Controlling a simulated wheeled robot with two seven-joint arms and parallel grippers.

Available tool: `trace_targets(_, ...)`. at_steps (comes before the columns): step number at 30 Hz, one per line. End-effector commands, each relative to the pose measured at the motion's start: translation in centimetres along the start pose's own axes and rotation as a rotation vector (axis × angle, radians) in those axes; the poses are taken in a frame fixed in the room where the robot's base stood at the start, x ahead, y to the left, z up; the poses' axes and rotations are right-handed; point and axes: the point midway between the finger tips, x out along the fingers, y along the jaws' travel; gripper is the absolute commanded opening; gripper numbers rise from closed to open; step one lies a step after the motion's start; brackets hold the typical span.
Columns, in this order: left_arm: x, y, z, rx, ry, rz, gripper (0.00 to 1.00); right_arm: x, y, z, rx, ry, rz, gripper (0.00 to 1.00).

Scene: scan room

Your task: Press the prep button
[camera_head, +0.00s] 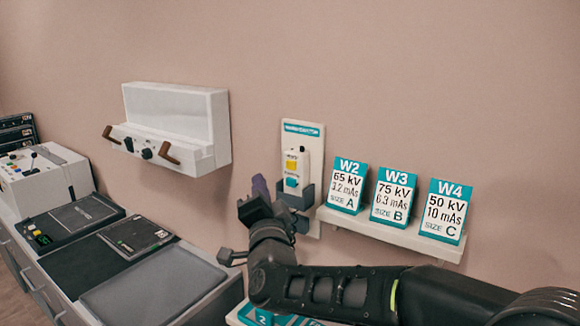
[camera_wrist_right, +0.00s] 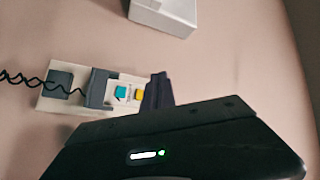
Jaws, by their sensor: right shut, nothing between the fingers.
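A white hand switch (camera_head: 302,160) sits in a grey holder (camera_head: 303,197) on a pale wall plate (camera_head: 315,132). It has a yellow button (camera_head: 292,165) above a teal button (camera_head: 291,183); their small labels are too blurred to read surely. In the right wrist view the teal button (camera_wrist_right: 120,92) and yellow button (camera_wrist_right: 139,95) lie just left of the fingertips. My right gripper (camera_head: 260,187) is shut and empty, left of the hand switch; its dark fingers (camera_wrist_right: 158,90) show close to the yellow button. I cannot tell whether they touch. My left gripper is not in view.
A shelf (camera_head: 395,235) with cards W2 (camera_head: 346,186), W3 (camera_head: 393,195) and W4 (camera_head: 443,212) is right of the wall plate. A white wall unit (camera_head: 180,125) with brown handles hangs at left. Below it, a counter holds a console (camera_head: 45,175) and flat panels (camera_head: 145,285).

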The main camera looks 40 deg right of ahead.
Motion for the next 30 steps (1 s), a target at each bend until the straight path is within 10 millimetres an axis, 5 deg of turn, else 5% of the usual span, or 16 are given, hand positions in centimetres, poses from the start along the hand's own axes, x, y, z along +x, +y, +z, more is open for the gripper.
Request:
trace_targets(18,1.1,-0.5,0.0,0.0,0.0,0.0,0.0,4.9,3.9,-3.5,0.001,0.0,0.001,0.0)
trace_targets(30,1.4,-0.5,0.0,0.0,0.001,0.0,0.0,5.6,4.1,-4.0,-0.001,-0.002,0.001,0.0)
